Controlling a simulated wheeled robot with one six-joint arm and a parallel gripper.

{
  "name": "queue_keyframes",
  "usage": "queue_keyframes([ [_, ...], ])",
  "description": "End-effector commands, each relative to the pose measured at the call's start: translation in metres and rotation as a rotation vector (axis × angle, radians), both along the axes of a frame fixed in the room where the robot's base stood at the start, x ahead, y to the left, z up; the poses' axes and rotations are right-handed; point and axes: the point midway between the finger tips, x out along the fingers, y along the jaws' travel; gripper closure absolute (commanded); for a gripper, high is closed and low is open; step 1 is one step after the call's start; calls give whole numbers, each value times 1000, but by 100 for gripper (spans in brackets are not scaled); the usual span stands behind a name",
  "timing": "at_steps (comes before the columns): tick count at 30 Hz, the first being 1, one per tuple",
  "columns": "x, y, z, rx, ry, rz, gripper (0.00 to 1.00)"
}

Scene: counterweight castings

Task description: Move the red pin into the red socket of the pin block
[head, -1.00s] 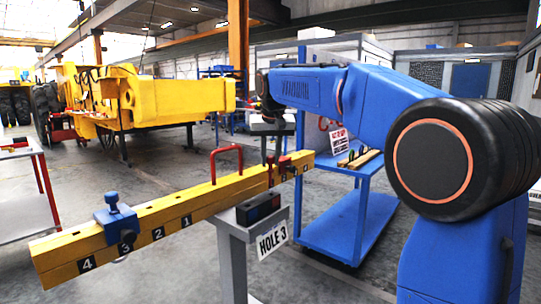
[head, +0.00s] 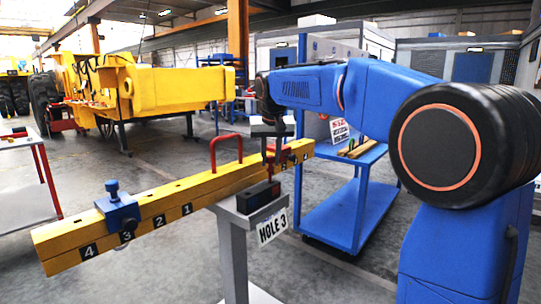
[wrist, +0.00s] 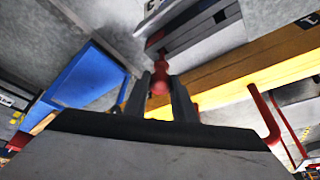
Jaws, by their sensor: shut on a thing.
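My gripper (wrist: 160,85) is shut on the red pin (wrist: 158,78), whose rounded red end shows between the two dark fingers in the wrist view. In the head view my gripper (head: 270,165) points down, just above the dark pin block (head: 257,199). The block sits on a grey post beside the yellow beam. In the wrist view the block (wrist: 205,22) appears as a dark grooved shape beyond the fingers.
The yellow beam (head: 165,205) carries a blue clamp (head: 119,213), a red handle (head: 226,150) and a red clamp near its far end. A blue cart (head: 345,210) stands right; yellow machinery is behind.

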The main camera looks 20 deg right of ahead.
Motion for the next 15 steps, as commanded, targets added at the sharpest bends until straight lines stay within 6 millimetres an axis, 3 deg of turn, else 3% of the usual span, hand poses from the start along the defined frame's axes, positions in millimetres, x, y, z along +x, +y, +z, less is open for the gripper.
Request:
queue_keyframes([
  [15, 0, 0, -21, 0, 1, 0, 100],
])
